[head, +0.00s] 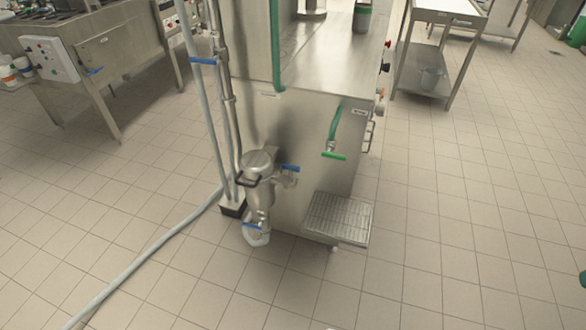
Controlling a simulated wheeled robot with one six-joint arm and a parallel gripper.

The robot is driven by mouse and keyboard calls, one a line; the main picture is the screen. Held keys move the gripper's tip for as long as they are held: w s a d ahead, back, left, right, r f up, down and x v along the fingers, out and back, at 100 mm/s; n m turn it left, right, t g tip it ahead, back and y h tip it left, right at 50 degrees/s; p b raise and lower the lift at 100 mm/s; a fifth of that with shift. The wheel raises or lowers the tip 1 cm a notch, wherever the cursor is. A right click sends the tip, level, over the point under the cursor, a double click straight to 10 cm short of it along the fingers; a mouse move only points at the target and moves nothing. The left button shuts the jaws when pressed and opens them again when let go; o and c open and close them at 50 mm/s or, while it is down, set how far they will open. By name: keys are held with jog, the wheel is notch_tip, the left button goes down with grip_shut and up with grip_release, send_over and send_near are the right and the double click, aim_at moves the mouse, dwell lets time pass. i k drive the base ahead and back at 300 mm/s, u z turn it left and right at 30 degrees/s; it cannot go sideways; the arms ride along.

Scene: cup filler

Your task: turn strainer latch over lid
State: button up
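The strainer (264,195) is an upright steel cylinder low on the front of the steel machine. Its round lid (257,161) sits on top. A dark, bar-like part, which looks like the latch (247,180), sticks out at the left front just below the lid. It is too small to tell exactly how it lies against the lid. My gripper is not in view.
A blue-handled valve (290,168) is right beside the strainer. A blue-handled part and a pale container (255,235) are below it. A grated steel step (338,218) juts out to the right. A grey hose (150,252) crosses the floor at left. The tiled floor in front is clear.

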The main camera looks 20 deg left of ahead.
aim_at(291, 167)
jog(key=k, duration=1.3)
jog(key=u, duration=0.5)
jog(key=i, duration=0.6)
jog(key=u, duration=0.6)
jog(key=i, duration=1)
jog(key=z, duration=0.35)
